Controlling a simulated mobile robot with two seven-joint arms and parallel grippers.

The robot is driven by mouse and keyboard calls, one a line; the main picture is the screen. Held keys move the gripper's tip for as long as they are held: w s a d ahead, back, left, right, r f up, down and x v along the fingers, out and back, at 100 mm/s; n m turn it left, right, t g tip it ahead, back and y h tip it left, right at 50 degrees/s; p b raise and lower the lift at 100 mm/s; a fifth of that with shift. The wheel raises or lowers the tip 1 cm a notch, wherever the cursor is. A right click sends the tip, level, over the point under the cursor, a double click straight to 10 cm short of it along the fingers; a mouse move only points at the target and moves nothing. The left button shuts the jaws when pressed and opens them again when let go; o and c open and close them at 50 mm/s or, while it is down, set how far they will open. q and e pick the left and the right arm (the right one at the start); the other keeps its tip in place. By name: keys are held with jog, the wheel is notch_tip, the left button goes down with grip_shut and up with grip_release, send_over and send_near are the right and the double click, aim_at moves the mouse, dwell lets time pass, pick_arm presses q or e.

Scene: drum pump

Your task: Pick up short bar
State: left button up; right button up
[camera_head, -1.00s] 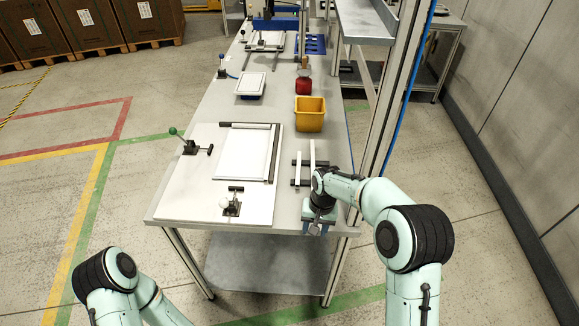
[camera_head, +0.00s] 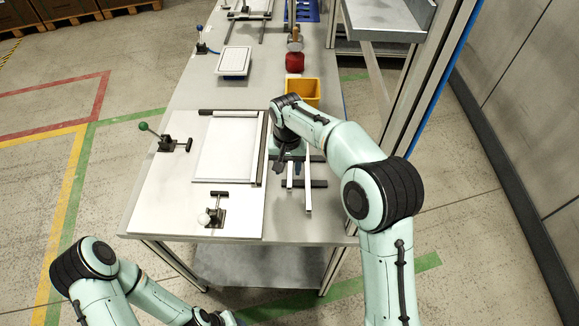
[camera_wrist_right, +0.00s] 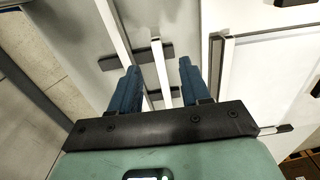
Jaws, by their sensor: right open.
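The short bar (camera_wrist_right: 160,65) is a thin pale bar with its end on a dark support block in the right wrist view. It lies between the two blue fingers of my right gripper (camera_wrist_right: 158,88), which is open and appears above it. In the head view the right gripper (camera_head: 289,168) is over the bars, and my arm hides part of them. The longer pale bar (camera_wrist_right: 113,27) lies beside the short bar, on the left in the wrist view; it also shows in the head view (camera_head: 308,190). My left gripper is not clearly visible.
A white panel with a framed sheet (camera_head: 228,150) and two toggle clamps (camera_head: 213,215) lies left of the bars. A yellow bin (camera_head: 303,92) and a red container (camera_head: 294,62) stand behind. A metal post (camera_head: 425,100) rises on the right.

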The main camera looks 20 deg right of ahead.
aim_at(289, 183)
notch_tip(289, 183, down, 3)
jog(key=shift+w+r, duration=0.1)
jog(key=shift+r, duration=0.05)
jog(key=f, duration=0.5)
jog(key=shift+d, duration=0.25)
jog(key=shift+c, duration=0.3)
jog(key=shift+r, duration=0.1)
grip_shut()
